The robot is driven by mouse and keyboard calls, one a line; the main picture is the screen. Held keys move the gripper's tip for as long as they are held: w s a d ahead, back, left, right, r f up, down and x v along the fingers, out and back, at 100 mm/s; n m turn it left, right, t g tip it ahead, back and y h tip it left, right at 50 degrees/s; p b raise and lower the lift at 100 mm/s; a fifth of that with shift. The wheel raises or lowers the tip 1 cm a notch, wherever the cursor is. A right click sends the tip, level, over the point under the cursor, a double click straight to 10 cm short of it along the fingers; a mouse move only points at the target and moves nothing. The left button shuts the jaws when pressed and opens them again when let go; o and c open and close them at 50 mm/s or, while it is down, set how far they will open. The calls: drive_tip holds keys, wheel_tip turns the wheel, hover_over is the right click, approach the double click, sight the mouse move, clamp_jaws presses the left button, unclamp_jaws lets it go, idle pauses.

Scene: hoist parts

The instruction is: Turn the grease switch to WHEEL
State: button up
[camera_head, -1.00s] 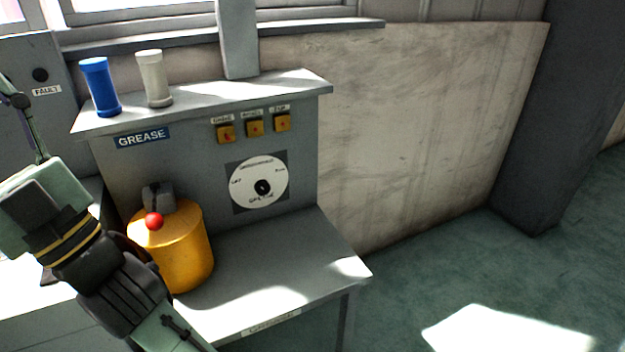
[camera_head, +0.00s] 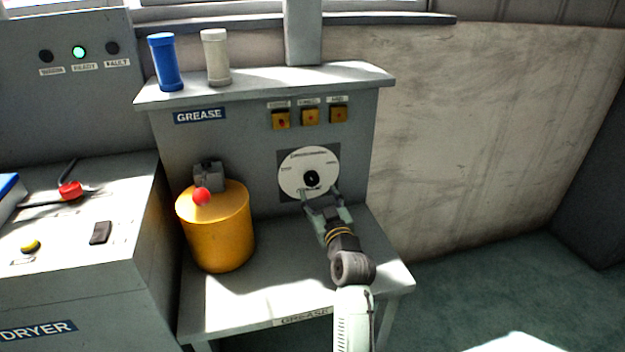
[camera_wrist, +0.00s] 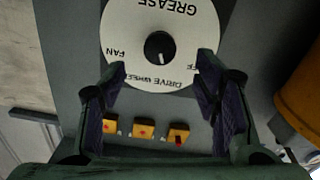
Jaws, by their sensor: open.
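The grease switch is a small black knob (camera_head: 312,178) at the centre of a white round dial plate (camera_head: 291,183) on the grey upright panel. DRIVE WHEEL and FAN are lettered on the dial plate (camera_wrist: 135,28) on the side nearer the buttons. My gripper (camera_head: 321,192) is open, its fingers spread in front of the dial's lower part. In the wrist view my gripper (camera_wrist: 162,66) holds nothing; contact with the knob cannot be told.
Several orange buttons (camera_head: 310,116) sit above the dial. A yellow canister (camera_head: 218,235) with a red ball (camera_head: 201,197) stands left on the bench. A blue cylinder (camera_head: 165,62) and a white cylinder (camera_head: 215,57) stand on the shelf. The bench right of the canister is mostly clear.

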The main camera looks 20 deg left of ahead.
sight(313, 180)
drive_tip(key=p+x, duration=0.1)
drive_tip(key=x, duration=0.7)
drive_tip(key=shift+a+p, duration=0.1)
drive_tip(key=shift+p, duration=0.3)
drive_tip(key=c, duration=1.1)
drive_tip(key=shift+c, duration=0.2)
drive_tip(key=shift+m, duration=0.4)
drive_tip(key=m, duration=0.3)
drive_tip(key=shift+r+m, duration=0.1)
drive_tip(key=shift+m, duration=0.2)
drive_tip(key=m+p, duration=0.1)
drive_tip(key=m, duration=0.3)
drive_tip(key=shift+m, duration=0.3)
